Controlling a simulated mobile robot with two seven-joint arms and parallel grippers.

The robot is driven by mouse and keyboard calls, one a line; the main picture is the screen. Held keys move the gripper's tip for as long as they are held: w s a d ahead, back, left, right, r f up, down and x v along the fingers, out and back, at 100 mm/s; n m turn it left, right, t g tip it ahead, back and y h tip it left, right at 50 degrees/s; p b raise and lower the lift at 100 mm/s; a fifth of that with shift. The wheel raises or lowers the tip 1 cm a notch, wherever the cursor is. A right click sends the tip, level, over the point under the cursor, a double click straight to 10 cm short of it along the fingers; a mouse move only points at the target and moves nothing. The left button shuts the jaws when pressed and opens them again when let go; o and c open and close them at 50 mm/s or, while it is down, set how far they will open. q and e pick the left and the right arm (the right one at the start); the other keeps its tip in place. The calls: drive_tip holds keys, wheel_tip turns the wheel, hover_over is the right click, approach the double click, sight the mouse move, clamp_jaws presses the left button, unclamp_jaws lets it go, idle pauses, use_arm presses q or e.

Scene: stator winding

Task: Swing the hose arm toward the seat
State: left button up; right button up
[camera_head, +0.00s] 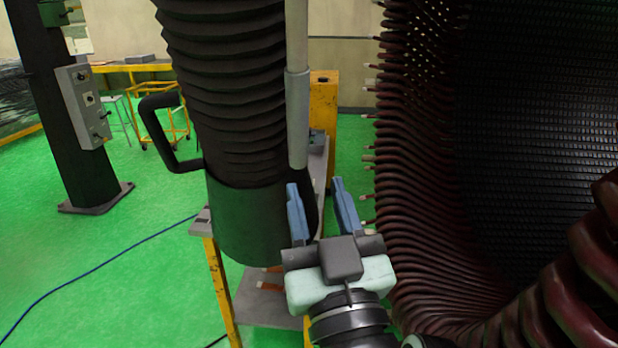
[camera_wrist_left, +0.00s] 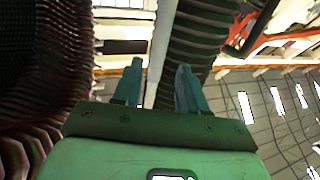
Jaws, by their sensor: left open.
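The hose arm shows as a thick black ribbed hose (camera_head: 225,90) hanging from the top of the head view, with a smooth dark cuff (camera_head: 245,222) at its lower end. A black loop handle (camera_head: 150,125) sticks out from its left side. A pale grey rod (camera_head: 297,115) hangs along the hose's right side. My left gripper (camera_head: 315,184) is open and empty, with blue fingers pointing up near the rod's lower end. In the left wrist view, the rod (camera_wrist_left: 162,45) and the hose (camera_wrist_left: 200,30) lie beyond the fingers (camera_wrist_left: 158,82). I cannot make out a seat.
The stator (camera_head: 420,160) with dark red windings fills the right side, close to my left gripper. A yellow-legged grey stand (camera_head: 218,285) is behind the hose. A dark post (camera_head: 70,110) with a control box (camera_head: 82,105) stands left. Green floor (camera_head: 140,230) is open there, crossed by a blue cable.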

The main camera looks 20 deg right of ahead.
use_arm(q)
drive_tip(key=shift+v, duration=1.15)
